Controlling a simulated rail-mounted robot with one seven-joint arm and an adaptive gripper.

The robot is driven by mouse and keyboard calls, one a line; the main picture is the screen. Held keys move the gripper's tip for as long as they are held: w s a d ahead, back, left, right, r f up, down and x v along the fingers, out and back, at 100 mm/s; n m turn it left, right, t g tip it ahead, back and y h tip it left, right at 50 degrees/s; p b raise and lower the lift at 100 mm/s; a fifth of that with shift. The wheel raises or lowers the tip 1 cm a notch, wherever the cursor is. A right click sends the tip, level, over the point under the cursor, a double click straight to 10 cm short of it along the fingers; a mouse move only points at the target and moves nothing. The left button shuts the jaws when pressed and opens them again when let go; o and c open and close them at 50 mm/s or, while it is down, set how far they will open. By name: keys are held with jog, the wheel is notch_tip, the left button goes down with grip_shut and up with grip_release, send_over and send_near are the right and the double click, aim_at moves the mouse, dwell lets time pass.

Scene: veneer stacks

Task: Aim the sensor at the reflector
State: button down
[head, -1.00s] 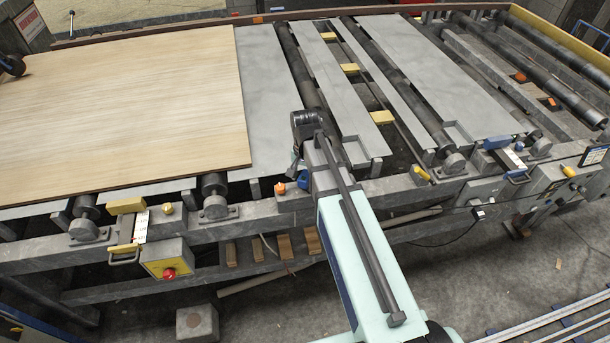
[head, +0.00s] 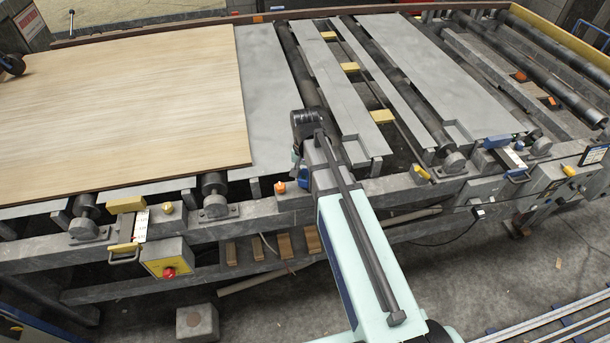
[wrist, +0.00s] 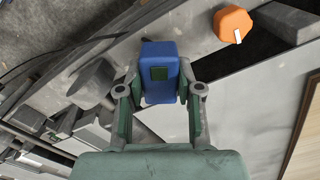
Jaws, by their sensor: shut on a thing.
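The sensor, a blue block (wrist: 159,62) with a small dark green window, sits between the fingers of my gripper (wrist: 162,95) in the wrist view. The fingers close on its two sides. In the head view a bit of blue (head: 304,182) shows beside my arm at the front rail, and my gripper is mostly hidden behind my own wrist. An orange piece with a white mark (wrist: 233,24) is right of and apart from the sensor in the wrist view; it appears as the orange piece (head: 279,188) on the rail. I cannot tell which thing is the reflector.
A large wood veneer sheet (head: 120,90) lies on the left of the roller conveyor. The front rail (head: 400,187) carries bearings, a yellow box with a red button (head: 168,268) and yellow-handled parts. Grey slats and rollers fill the right side.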

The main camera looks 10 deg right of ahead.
aim_at(304, 174)
jog(key=n, duration=0.5)
jog(key=shift+n, duration=0.3)
dwell(0.4)
jog(key=c, duration=0.8)
grip_release()
jog(key=shift+o, duration=0.2)
jog(key=shift+r, duration=0.1)
notch_tip(304, 174, up, 12)
jog(key=shift+a, duration=0.1)
